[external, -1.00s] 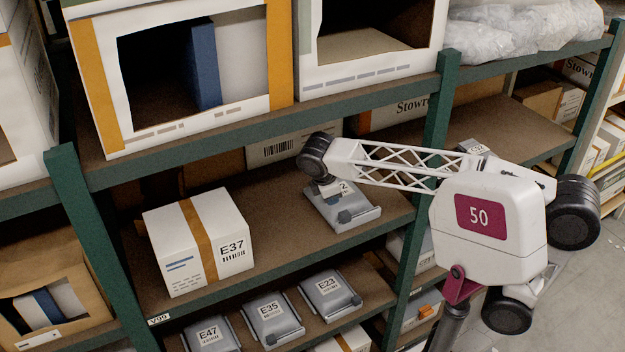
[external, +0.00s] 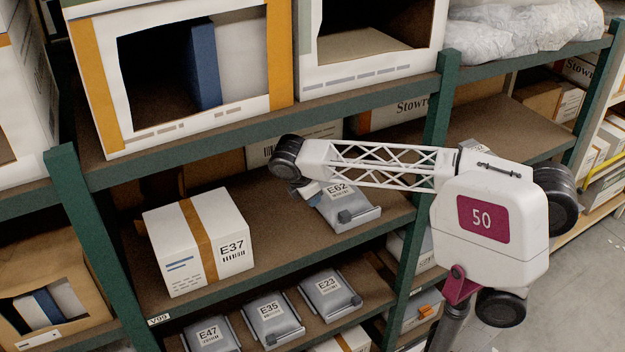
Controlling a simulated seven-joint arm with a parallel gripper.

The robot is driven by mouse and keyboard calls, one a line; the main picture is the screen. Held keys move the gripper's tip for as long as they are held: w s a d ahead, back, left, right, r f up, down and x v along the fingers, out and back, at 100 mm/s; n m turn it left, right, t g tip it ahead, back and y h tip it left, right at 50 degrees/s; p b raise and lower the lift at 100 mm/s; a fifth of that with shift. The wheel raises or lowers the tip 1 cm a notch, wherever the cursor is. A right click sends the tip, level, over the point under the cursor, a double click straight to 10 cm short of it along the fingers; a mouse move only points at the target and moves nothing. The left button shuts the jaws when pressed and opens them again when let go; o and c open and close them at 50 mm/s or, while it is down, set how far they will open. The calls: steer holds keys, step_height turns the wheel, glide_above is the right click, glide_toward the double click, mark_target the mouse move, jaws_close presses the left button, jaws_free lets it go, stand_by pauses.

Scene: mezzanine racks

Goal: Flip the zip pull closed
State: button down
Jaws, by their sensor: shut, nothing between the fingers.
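A grey case labelled E62 (external: 357,208) lies on the middle shelf under the end of my arm. A small dark blue-grey tab (external: 346,216), which looks like the zip pull, sits near the middle of its front edge; its exact position is too small to tell. My gripper (external: 305,193) is at the case's left side, below my dark wrist joint. It is shut and empty, apart from the tab and to its left. My wrist and arm hide the case's back left part, and the fingertips are small and hard to make out.
A white box labelled E37 (external: 200,243) with an orange band stands left of my gripper on the same shelf. The shelf above (external: 250,112) and a green upright (external: 430,150) bound the space. Several similar grey cases (external: 270,318) lie below. Bare shelf shows before the case.

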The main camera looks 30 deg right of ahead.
glide_toward(340, 222)
steer(key=f, duration=0.1)
steer(key=a+f, duration=0.1)
steer(key=f, duration=0.1)
steer(key=a+f, duration=0.1)
steer(key=shift+a+f, duration=0.15)
steer(key=shift+f, duration=0.15)
steer(key=shift+d+r, duration=0.1)
steer(key=shift+d, duration=1.8)
steer(key=shift+d, duration=0.1)
steer(key=shift+d, duration=5.75)
steer(key=shift+a, duration=2)
steer(key=v, duration=1)
steer(key=shift+d, duration=0.15)
